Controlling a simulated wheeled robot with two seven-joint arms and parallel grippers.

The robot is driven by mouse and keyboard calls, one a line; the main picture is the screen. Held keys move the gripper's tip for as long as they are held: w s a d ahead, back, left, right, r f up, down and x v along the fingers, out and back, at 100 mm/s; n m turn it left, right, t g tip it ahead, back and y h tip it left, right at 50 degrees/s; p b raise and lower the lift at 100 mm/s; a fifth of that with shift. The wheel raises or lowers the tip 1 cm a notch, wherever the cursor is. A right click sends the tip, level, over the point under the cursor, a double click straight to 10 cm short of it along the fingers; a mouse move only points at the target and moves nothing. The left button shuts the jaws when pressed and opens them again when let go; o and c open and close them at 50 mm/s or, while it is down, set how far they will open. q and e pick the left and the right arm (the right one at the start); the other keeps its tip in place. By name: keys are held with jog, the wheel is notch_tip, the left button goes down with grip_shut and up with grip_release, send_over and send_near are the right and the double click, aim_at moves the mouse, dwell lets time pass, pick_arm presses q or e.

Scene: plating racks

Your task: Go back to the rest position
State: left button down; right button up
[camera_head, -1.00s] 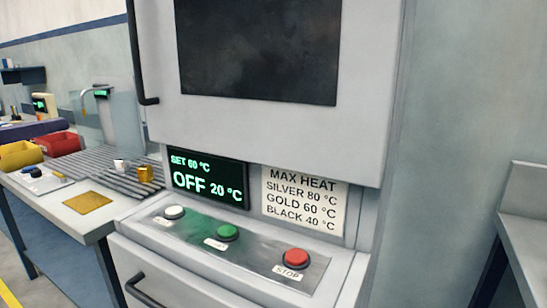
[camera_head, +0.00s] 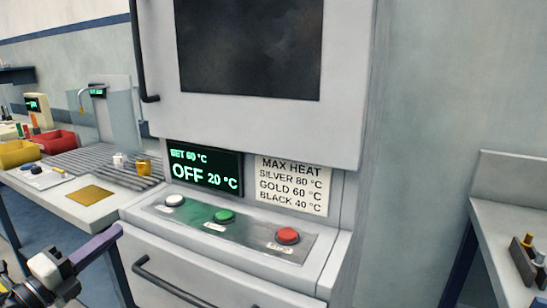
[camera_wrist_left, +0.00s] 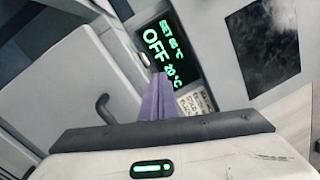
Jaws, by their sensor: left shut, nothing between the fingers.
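My left gripper (camera_head: 118,230) comes in at the lower left of the head view, with purple fingers. It is in front of the oven's lower drawer and the side table. In the left wrist view its purple fingers (camera_wrist_left: 158,95) are together with nothing between them, and the oven display (camera_wrist_left: 165,48) is beyond them. My right gripper is not in view. The oven (camera_head: 345,190) stands in the middle, its display (camera_head: 206,178) reading SET 60 °C, OFF 20 °C. Below are a white button (camera_head: 174,201), a green button (camera_head: 224,216) and a red button (camera_head: 287,236).
A dark handle (camera_head: 170,285) sticks out from the lower drawer near my left gripper. The left table (camera_head: 60,200) carries a gold plate (camera_head: 90,195), yellow bin (camera_head: 18,154), red bin (camera_head: 56,142) and small cups (camera_head: 143,167). A grey bench (camera_head: 500,215) stands at right.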

pick_arm(q)
jog(key=s+d+f+n+g+y, duration=0.1)
jog(key=s+d+f+n+y, duration=0.15)
jog(key=s+f+n, duration=0.4)
jog(key=s+d+f+n+g+y, duration=0.1)
jog(key=d+f+n, duration=0.3)
jog(key=f, duration=0.5)
jog(key=s+d+f+n+g+y, duration=0.2)
jog(key=s+d+f+n, duration=0.1)
jog(key=f+n, duration=0.3)
jog(key=s+d+f+n+g+h+p, duration=0.1)
jog(key=s+d+f+n+g, duration=0.4)
jog(key=s+d+f, duration=0.8)
jog(key=s+d+n, duration=0.1)
jog(key=s+n, duration=0.1)
jog(key=s, duration=0.2)
jog(key=shift+d+g+h, duration=0.35)
jog(key=shift+g, duration=0.05)
